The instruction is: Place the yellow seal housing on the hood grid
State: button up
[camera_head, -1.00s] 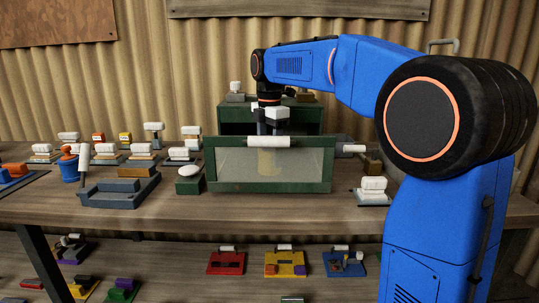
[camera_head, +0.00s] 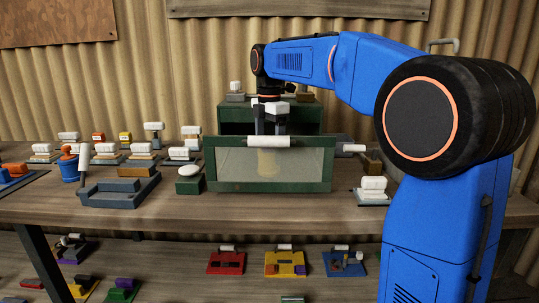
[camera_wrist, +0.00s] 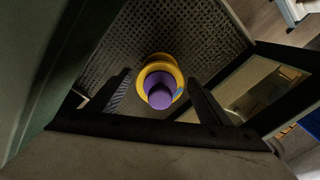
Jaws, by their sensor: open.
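The yellow seal housing (camera_wrist: 160,73) stands on the dark grid (camera_wrist: 185,30) inside the green hood in the wrist view, with a purple part at its centre.
A white handle bar (camera_head: 268,141) lies along the hood's top front edge. A small box with a white knob (camera_head: 189,170) stands close at left. A grey tray (camera_head: 112,197) is farther left. A white-topped fixture (camera_head: 373,187) stands to the right, with bare bench between.

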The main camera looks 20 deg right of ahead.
notch_tip(320, 180, up, 10)
jog(key=shift+f, duration=0.1)
jog(key=shift+r, duration=0.4)
